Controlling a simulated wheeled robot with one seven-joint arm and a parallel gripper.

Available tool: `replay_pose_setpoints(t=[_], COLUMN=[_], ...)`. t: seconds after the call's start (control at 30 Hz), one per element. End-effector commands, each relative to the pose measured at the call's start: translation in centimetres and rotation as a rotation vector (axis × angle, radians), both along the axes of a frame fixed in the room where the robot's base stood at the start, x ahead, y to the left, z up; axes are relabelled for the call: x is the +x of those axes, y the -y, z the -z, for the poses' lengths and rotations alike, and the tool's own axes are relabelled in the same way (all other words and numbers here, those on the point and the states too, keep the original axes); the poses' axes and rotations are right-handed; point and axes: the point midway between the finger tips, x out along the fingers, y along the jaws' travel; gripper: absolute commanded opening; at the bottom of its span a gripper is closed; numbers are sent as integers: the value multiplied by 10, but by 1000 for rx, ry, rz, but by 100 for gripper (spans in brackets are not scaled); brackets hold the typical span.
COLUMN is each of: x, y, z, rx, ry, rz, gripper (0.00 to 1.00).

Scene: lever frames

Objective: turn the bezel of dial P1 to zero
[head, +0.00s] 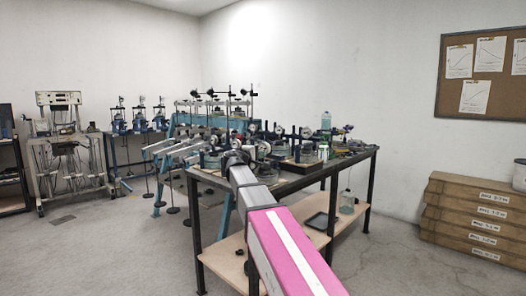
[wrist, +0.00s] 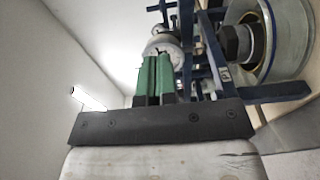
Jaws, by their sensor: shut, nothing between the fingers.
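In the wrist view, my gripper (wrist: 154,60) has its two green fingers side by side and shut, with nothing held. Just beyond the fingertips is a pale round dial (wrist: 163,43), partly hidden by the fingers; its face and pointer cannot be read. I cannot tell whether the fingers touch it. In the head view my arm reaches to the bench (head: 352,160), and its end hides part of the instruments. Several small dials stand there, one of them a white-faced dial (head: 279,130).
Dark blue stand parts (wrist: 205,50) and a round metal-rimmed vessel (wrist: 288,40) are close to the right of the fingers in the wrist view. A green bottle (head: 325,121) stands on the bench. Long levers with hanging weights (head: 172,210) project to the left.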

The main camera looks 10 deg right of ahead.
Motion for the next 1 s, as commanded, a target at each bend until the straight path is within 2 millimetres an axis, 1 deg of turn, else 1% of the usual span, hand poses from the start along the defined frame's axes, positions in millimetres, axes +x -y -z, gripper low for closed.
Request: replay_pose_setpoints(t=[0.1, 0.23, 0.37, 0.7, 1.0], x=[3, 7, 15, 41, 50], y=[-2, 2, 11, 40, 51], z=[-1, -1, -1, -1, -2], rx=[0, 0, 1, 1, 0], ry=[0, 0, -1, -1, 0], rz=[0, 1, 3, 1, 3], gripper=[0, 0, 0, 0, 0])
